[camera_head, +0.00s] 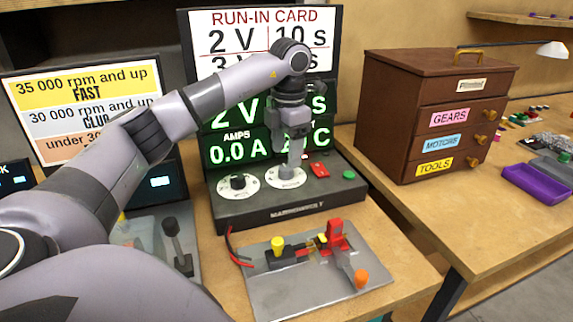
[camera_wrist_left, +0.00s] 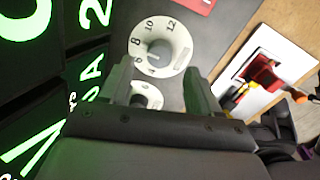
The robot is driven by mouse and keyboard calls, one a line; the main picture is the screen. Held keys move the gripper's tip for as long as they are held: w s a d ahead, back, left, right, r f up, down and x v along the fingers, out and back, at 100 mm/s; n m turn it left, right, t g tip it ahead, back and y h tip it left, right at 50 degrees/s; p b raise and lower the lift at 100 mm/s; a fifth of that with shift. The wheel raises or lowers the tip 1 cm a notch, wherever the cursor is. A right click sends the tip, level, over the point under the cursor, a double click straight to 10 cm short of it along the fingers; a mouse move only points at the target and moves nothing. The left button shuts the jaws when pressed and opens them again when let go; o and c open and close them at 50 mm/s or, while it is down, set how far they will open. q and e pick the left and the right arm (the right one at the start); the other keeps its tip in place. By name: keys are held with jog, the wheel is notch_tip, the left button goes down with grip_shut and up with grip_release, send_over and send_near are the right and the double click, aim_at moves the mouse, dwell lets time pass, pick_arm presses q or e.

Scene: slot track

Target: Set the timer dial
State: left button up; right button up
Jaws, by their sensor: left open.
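A dark power supply box (camera_head: 290,207) has two round white dials on top. The right dial (camera_head: 284,181) sits under my left gripper (camera_head: 289,170), which points down with its fingertips close above it; contact cannot be told. The left dial (camera_head: 238,186) has a dark knob and is clear. In the left wrist view my gripper (camera_wrist_left: 157,80) is open, with no object between its fingers. Beyond the fingertips is a dial (camera_wrist_left: 172,62) with numbers including 6, 8, 10 and 12. A second dial (camera_wrist_left: 149,96) is partly hidden. My right gripper is not in view.
A run-in card (camera_head: 230,40) reads 2 V, 10 s above the green displays (camera_head: 236,150). A red switch (camera_head: 319,170) and green button (camera_head: 349,174) lie right of the dials. A metal plate fixture (camera_head: 310,287) stands in front. A brown drawer chest (camera_head: 390,110) is at right.

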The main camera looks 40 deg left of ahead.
aim_at(286, 168)
pick_arm(q)
jog(key=shift+a+f, duration=0.15)
jog(key=shift+f, duration=2)
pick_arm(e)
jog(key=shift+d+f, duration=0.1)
pick_arm(q)
jog(key=c, duration=1)
jog(key=shift+c, duration=0.2)
